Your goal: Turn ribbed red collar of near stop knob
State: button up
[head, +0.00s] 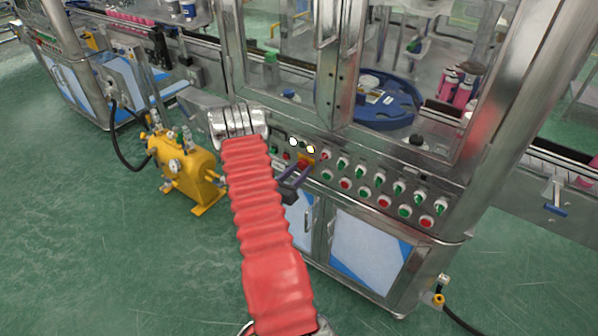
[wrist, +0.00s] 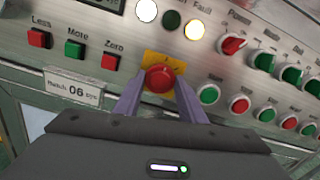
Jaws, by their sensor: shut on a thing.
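The near stop knob (wrist: 160,79) is a round red knob on a yellow plate in the wrist view. My gripper (wrist: 158,88) has its two purple fingers on either side of the knob, closed on its sides. The ribs of the collar are too small to make out. In the head view the yellow plate (head: 307,157) shows on the panel, with my gripper (head: 301,169) reaching up to it. The knob itself is mostly hidden there by the fingers.
The panel carries a red Power switch (wrist: 232,44), green switches and several red and green buttons around the knob. A yellow pump unit (head: 183,168) stands on the floor left.

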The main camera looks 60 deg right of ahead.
jog(key=shift+a, duration=0.1)
jog(key=c, duration=0.3)
jog(key=shift+w, duration=0.1)
jog(key=shift+m, duration=3.8)
jog(key=o, duration=1)
jog(key=shift+o, duration=0.2)
